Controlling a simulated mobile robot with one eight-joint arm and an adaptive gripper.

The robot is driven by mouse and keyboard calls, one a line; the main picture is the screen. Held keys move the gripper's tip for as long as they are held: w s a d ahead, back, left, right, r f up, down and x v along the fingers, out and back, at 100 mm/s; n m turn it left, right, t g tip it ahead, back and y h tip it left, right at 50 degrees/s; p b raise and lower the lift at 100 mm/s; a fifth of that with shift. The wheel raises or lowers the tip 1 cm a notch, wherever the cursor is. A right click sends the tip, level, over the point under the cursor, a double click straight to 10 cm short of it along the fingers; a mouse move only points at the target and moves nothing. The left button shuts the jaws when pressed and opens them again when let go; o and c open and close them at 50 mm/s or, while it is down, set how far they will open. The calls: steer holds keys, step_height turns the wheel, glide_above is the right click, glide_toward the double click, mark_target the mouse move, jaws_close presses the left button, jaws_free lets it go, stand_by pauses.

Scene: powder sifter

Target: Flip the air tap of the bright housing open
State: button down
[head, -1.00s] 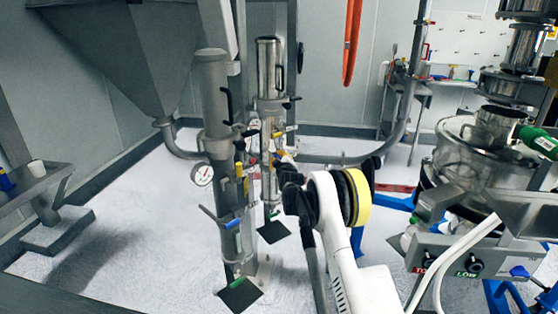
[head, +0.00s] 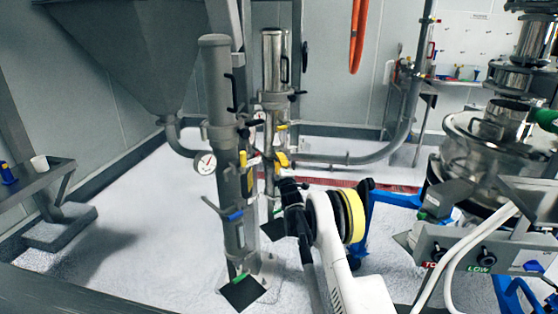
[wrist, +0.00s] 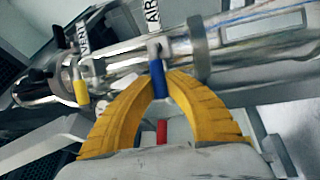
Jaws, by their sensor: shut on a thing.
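The bright housing (head: 273,62) is the shiny steel cylinder standing behind a duller grey housing (head: 216,85) in the head view. In the wrist view its polished tube (wrist: 262,28) runs across the top. A blue tap handle (wrist: 159,82) hangs from it below a label that reads AIR. My gripper (wrist: 164,78) has its yellow ribbed fingers closed on this handle, one on each side. In the head view my gripper (head: 283,160) is at the bright housing, and the blue handle there cannot be made out. A second tap with a yellow handle (wrist: 81,93) sits to its left.
The dull housing carries a round gauge (head: 205,163) and a blue handle (head: 235,215), close on the left. A blue frame (head: 385,215) and a control panel (head: 480,255) stand on the right. The pale floor (head: 150,220) is clear at left.

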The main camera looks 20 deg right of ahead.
steer(key=shift+f+n, duration=0.1)
steer(key=shift+n, duration=0.2)
steer(key=c, duration=1.4)
jaws_free()
steer(key=shift+d, duration=0.1)
steer(key=v, duration=1.2)
